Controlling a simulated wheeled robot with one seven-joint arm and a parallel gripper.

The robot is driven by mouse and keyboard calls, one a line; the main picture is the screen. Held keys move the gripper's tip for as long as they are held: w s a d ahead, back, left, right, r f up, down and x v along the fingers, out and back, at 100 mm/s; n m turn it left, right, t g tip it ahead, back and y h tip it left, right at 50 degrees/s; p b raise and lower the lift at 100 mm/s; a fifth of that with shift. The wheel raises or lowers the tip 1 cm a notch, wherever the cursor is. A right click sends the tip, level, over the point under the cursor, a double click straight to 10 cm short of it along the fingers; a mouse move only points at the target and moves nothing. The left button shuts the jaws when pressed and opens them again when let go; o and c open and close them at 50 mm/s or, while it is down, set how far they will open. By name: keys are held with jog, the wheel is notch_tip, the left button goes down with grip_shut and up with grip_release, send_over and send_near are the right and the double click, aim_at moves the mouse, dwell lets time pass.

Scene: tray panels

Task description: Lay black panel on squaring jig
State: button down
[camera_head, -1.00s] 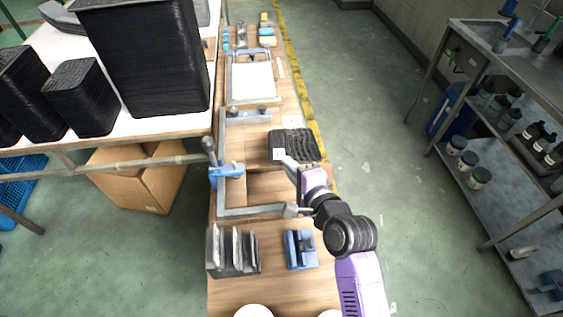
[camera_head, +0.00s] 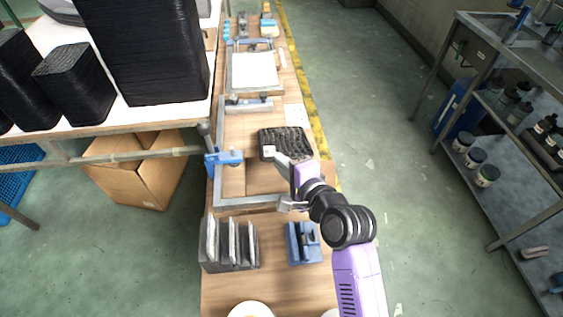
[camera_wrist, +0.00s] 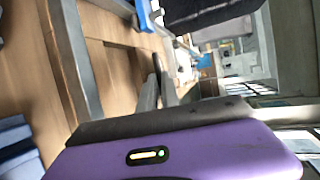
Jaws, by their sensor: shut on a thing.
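The black panel (camera_head: 287,141) has a ribbed face and a small pale label at its left corner. My gripper (camera_head: 281,160) is shut on its near edge and holds it over the right part of the squaring jig. The jig has a grey metal frame (camera_head: 245,203) on a wooden board, with a blue clamp (camera_head: 224,158) at its left bar. I cannot tell whether the panel touches the board. In the wrist view the panel (camera_wrist: 208,10) shows at the top beyond my fingers (camera_wrist: 160,85), and the jig's bar (camera_wrist: 74,62) runs at the left.
A grey slotted rack (camera_head: 229,246) and a blue fixture (camera_head: 302,243) stand at the bench's near end. A tray with a white sheet (camera_head: 253,70) lies beyond the jig. Tall black stacks (camera_head: 145,55) fill the left table.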

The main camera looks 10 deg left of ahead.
jog(key=shift+s+a+f+p, duration=0.15)
jog(key=shift+a+p, duration=0.3)
jog(key=shift+a, duration=0.1)
jog(key=shift+s+a+f+p, duration=0.1)
jog(key=shift+s+a+p, duration=0.15)
jog(key=shift+a, duration=0.55)
jog(key=shift+s+a+f+p, duration=0.1)
jog(key=shift+s+a+p, duration=0.2)
jog(key=shift+a, duration=0.45)
jog(key=shift+s+a+f+p, duration=0.1)
jog(key=shift+s+a+p, duration=0.15)
jog(key=shift+a, duration=0.55)
jog(key=shift+a+r, duration=0.1)
notch_tip(320, 180, up, 2)
jog(key=shift+r+p, duration=0.2)
jog(key=shift+p, duration=1.05)
jog(key=shift+w+d+f, duration=0.1)
jog(key=shift+w+d, duration=0.05)
jog(key=shift+d, duration=0.1)
jog(key=shift+b, duration=0.5)
jog(key=shift+n+g+y, duration=0.3)
jog(key=shift+n, duration=0.1)
